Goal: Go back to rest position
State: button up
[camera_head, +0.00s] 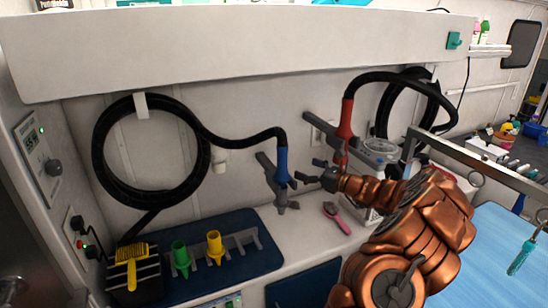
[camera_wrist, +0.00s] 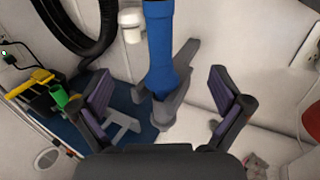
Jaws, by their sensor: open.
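My copper-coloured arm reaches in from the lower right in the head view. My gripper (camera_head: 322,173) is close to the wall, between the blue nozzle (camera_head: 282,165) and the red nozzle (camera_head: 345,122). In the wrist view my gripper (camera_wrist: 163,112) has its two fingers wide apart with nothing held. The blue nozzle (camera_wrist: 159,50) hangs in its grey holder beyond the fingers, and appears between them without visible contact. Its black hose is coiled on the wall. The red nozzle hangs in a similar grey holder, partly hidden behind my arm.
A dark blue mat (camera_head: 262,262) holds a rack with green (camera_head: 181,258) and yellow (camera_head: 215,246) nozzle tips. A yellow brush (camera_head: 132,255) lies at left. A pink-handled brush (camera_head: 336,217) lies on the counter. A metal bar (camera_head: 480,165) and blue table (camera_head: 500,250) are at right.

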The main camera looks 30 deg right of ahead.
jog(key=s+a+r+n+g+y, duration=0.2)
jog(key=a+n+g, duration=0.15)
jog(key=a, duration=0.65)
jog(key=s+a+r+n+g+y, duration=0.25)
jog(key=a+n, duration=0.25)
jog(key=a, duration=0.5)
jog(key=s+a+r+n+g+y, duration=0.25)
jog(key=a+n, duration=0.25)
jog(key=a, duration=0.6)
jog(key=s+a+n+g+h, duration=0.2)
jog(key=s+a+n+g, duration=0.3)
jog(key=s+a, duration=0.3)
jog(key=s+a+f+n+g+h, duration=0.2)
jog(key=s+n, duration=0.1)
jog(key=s, duration=0.4)
jog(key=s+a+f+n+g+h, duration=0.2)
jog(key=s+f+n, duration=0.15)
jog(key=s, duration=0.45)
jog(key=s+d+f+n+h, duration=0.3)
jog(key=s+d+n+h, duration=0.3)
jog(key=s+d, duration=0.4)
jog(key=s+g+h, duration=0.1)
jog(key=s, duration=0.4)
jog(key=shift+s+d+f+n+h, duration=0.2)
jog(key=shift+n+h, duration=0.1)
jog(key=shift+h, duration=0.1)
